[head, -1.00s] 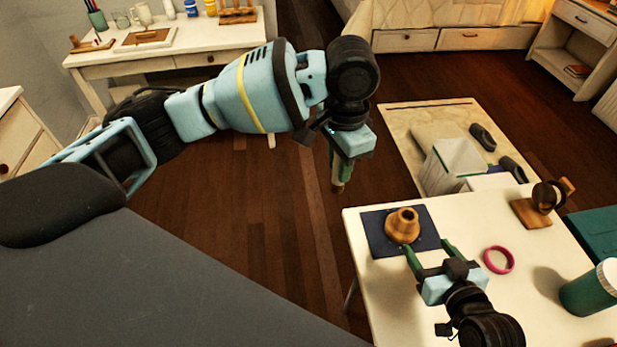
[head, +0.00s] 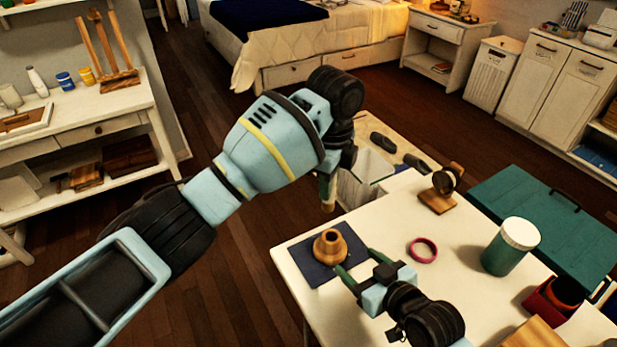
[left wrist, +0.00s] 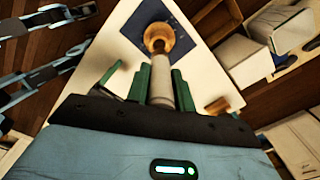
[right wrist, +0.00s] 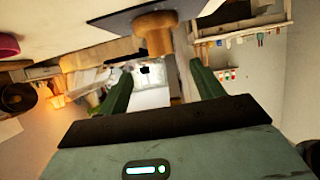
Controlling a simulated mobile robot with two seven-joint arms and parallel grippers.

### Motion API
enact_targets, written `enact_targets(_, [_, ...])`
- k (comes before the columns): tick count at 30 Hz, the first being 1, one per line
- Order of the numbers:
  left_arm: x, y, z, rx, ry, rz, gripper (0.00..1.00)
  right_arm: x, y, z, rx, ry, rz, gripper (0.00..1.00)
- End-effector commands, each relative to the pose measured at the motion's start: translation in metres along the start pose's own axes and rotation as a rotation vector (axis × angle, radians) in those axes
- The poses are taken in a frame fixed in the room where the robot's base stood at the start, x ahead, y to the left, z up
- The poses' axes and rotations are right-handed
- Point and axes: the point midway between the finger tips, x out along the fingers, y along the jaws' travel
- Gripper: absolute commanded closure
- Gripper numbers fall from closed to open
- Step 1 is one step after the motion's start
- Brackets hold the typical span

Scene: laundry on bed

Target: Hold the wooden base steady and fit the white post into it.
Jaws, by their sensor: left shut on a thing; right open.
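The wooden base (head: 330,246) is a turned, light-brown piece with a hole in its top. It stands upright on a dark blue mat (head: 300,262) at the table's left corner. My left gripper (head: 327,188) is up beyond the base, shut on the white post (left wrist: 162,85). In the left wrist view the post points towards the base (left wrist: 157,38), overlapping its near edge; the gap is hard to judge. My right gripper (head: 358,264) is open just in front of the base. In the right wrist view the base (right wrist: 155,30) lies ahead of its spread fingers, not gripped.
On the white table (head: 390,220) are a pink ring (head: 423,250), a green jar with a white lid (head: 508,250) and a small wooden stand (head: 437,200). A teal case (head: 545,215) and a red box (head: 552,305) are at right. Floor is open at left.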

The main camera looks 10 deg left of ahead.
Motion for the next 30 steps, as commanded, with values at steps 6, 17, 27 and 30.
enact_targets(6, [0.004,-0.001,-0.014,0.126,0.0,0.0,0.99,0.0,0.0,0.0,0.0,0.0,0.0,0.33])
enact_targets(17, [0.005,-0.002,-0.015,0.139,-0.001,-0.001,0.99,0.009,0.0,-0.001,0.0,0.001,0.0,0.33])
enact_targets(27, [0.004,-0.002,-0.015,0.138,-0.001,-0.002,0.99,0.058,0.0,-0.001,0.002,0.0,0.0,0.33])
enact_targets(30, [0.004,-0.002,-0.015,0.138,-0.001,-0.002,0.99,0.073,0.0,-0.001,0.001,0.0,0.0,0.33])
